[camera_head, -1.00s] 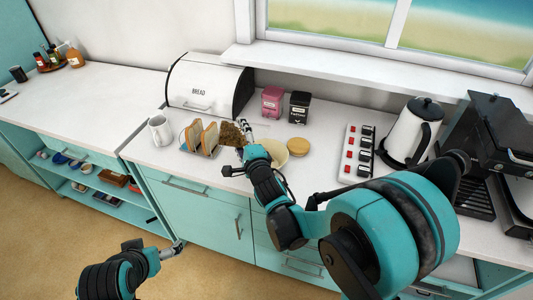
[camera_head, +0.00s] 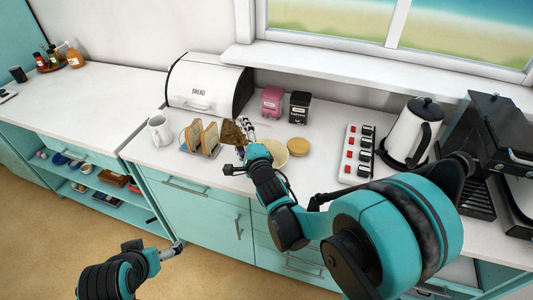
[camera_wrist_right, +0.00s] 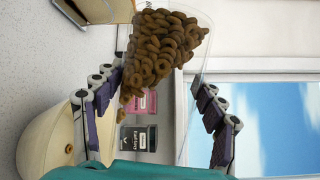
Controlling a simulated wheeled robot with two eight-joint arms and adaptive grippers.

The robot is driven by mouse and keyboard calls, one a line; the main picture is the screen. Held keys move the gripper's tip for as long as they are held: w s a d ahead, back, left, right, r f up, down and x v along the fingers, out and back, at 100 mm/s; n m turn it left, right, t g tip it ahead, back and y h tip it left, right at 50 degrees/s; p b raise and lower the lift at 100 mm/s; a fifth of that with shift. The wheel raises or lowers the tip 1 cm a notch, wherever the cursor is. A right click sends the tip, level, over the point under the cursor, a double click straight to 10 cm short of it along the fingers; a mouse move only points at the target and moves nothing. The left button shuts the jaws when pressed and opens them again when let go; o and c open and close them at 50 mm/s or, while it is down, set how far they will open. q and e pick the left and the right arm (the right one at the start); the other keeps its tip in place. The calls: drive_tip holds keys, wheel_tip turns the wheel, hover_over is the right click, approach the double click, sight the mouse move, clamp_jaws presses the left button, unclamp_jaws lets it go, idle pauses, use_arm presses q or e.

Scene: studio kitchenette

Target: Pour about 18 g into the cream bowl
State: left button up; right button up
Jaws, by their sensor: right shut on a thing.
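My right gripper (camera_head: 246,138) is shut on a clear container (camera_wrist_right: 203,22) of brown ring-shaped pieces (camera_wrist_right: 160,45). The container is tilted, and the pieces bunch toward its lower end near the cream bowl. The cream bowl (camera_head: 274,152) stands on the counter partly behind my right gripper. In the right wrist view the bowl (camera_wrist_right: 40,140) is at lower left, with one ring (camera_wrist_right: 68,149) visible inside. Much of its inside is hidden. My left gripper (camera_head: 173,250) is low in front of the cabinets, away from the counter; its jaws are too small to read.
Toast slices in a rack (camera_head: 202,139) and a white mug (camera_head: 160,131) stand left of the container. A round tan-topped item (camera_head: 298,146) sits right of the bowl. Pink (camera_head: 272,101) and black (camera_head: 299,107) canisters stand behind. A switch panel (camera_head: 357,153) and kettle (camera_head: 410,135) are further right.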

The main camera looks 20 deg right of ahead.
drive_tip(key=shift+d+r+m, duration=0.15)
drive_tip(key=shift+r+m, duration=0.1)
drive_tip(key=shift+m, duration=0.05)
idle(0.6)
drive_tip(key=shift+s+d+r+m+t+b, duration=0.15)
drive_tip(key=shift+d+r+m+t+b, duration=0.15)
drive_tip(key=shift+m+b, duration=0.15)
idle(0.8)
drive_tip(key=shift+s+d+r+m+t+b, duration=0.1)
drive_tip(key=shift+d+r+m+t+b, duration=0.3)
drive_tip(key=shift+m, duration=0.25)
idle(1.9)
drive_tip(key=shift+a+f+n+p, duration=0.1)
drive_tip(key=shift+a+n+p, duration=0.25)
drive_tip(key=shift+n+p, duration=0.05)
drive_tip(key=shift+w+a+f+n+g, duration=0.25)
drive_tip(key=shift+f+n+g, duration=0.15)
drive_tip(key=shift+g, duration=0.1)
drive_tip(key=shift+f, duration=0.1)
drive_tip(key=shift+p, duration=0.4)
